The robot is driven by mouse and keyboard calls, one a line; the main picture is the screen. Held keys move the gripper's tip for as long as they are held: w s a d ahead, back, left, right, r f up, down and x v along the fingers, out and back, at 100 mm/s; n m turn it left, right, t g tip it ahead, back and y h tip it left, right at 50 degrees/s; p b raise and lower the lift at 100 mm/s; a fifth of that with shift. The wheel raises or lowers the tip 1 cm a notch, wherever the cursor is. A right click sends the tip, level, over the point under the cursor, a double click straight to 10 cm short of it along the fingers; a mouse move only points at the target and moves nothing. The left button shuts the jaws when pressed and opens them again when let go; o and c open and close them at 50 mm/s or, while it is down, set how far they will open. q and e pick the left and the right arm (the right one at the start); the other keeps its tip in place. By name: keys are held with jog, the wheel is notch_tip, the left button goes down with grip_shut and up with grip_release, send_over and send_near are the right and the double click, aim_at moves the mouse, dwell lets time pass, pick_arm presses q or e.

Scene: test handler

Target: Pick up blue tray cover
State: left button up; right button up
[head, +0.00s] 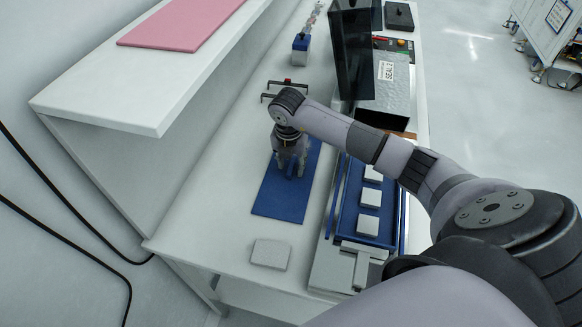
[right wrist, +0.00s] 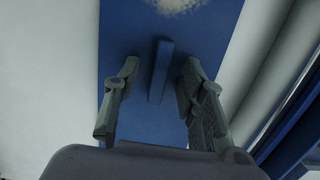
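The blue tray cover (head: 283,198) lies flat on the white table, left of the tray fixture. It also fills the middle of the right wrist view (right wrist: 222,25), with a raised blue ridge, its handle (right wrist: 161,72), standing up from it. My right gripper (head: 290,173) points down over the cover and hides part of it. In the right wrist view my right gripper (right wrist: 160,75) is open, with its fingers on either side of the ridge and a gap to each. I cannot tell how far the fingertips are above the cover. My left gripper is out of view.
A blue tray (head: 350,213) with several white square pieces sits in a fixture to the right. A white square block (head: 270,254) lies in front. A white shelf (head: 95,85) with a pink mat (head: 185,25) overhangs at left. A black monitor (head: 352,50) stands behind.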

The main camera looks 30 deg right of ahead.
grip_shut()
dwell(0.4)
